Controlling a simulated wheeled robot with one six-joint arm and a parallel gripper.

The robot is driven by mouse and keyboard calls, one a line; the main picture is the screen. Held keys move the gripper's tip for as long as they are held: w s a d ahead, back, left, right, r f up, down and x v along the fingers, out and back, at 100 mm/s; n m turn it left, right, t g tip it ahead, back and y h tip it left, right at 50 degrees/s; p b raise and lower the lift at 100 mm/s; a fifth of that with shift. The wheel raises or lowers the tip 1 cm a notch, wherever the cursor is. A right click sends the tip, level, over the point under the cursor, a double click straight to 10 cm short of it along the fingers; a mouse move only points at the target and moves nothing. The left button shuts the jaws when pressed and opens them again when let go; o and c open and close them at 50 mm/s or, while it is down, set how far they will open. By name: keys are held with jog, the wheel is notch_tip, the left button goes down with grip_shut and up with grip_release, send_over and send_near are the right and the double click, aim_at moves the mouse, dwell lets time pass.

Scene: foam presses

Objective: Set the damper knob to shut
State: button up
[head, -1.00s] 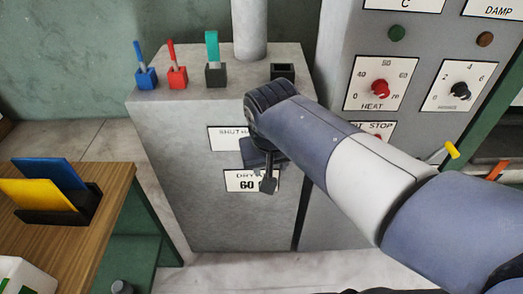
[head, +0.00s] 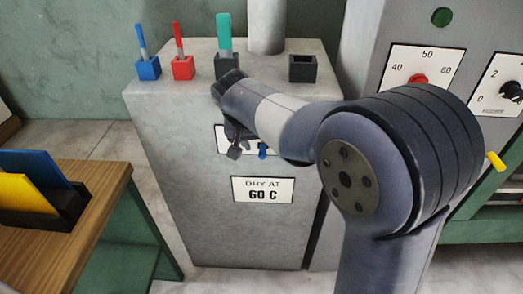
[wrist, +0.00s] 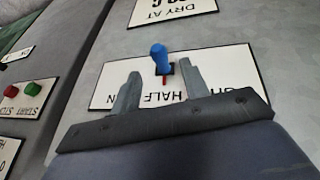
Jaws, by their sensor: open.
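The damper knob is a small blue knob (wrist: 160,58) on a white plate (wrist: 112,88) lettered with HALF and partly hidden words at each side. The wrist view shows the plate upside down. A short red mark under the knob points toward HALF. The knob also shows in the head view (head: 263,150), just right of my gripper (head: 236,143). In the wrist view my gripper (wrist: 160,68) is open, with one finger on either side of the knob in the picture. I cannot tell whether they touch it. My gripper and arm hide much of the plate in the head view.
A DRY AT 60 C sign (head: 263,190) is below the plate. Blue (head: 148,68), red (head: 182,67) and green (head: 228,65) levers and an empty black socket (head: 303,68) top the cabinet. START and STOP buttons (wrist: 33,89) are at the wrist view's left.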

aim_at(262, 151)
jog(key=shift+x, duration=2.25)
grip_shut()
